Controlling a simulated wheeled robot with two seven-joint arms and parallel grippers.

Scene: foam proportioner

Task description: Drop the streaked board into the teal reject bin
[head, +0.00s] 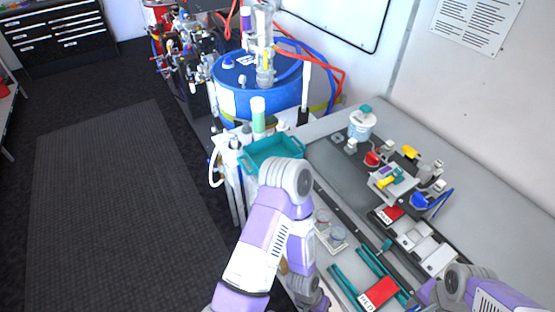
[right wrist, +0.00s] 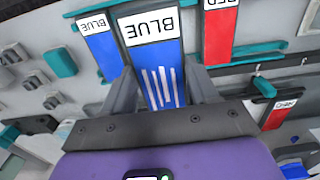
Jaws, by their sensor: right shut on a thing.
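The streaked board (right wrist: 160,85) is blue with white streaks and a white BLUE label. In the right wrist view it is between the fingers of my right gripper (right wrist: 163,72), which is shut on it. The teal reject bin (head: 272,150) is an open tray at the near side of the blue drum in the head view. My left arm rises in front of its near edge. My left gripper is not visible. In the head view my right arm is at the lower right, and its gripper and the board cannot be made out.
Another blue board (right wrist: 102,48) and a red board (right wrist: 217,35) are beside the held board. A red board (head: 379,292) lies by teal rails on the bench. Cups (head: 330,230), a valve fixture (head: 385,178) and a lidded jar (head: 361,124) stand there. The blue drum (head: 250,80) is behind the bin.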

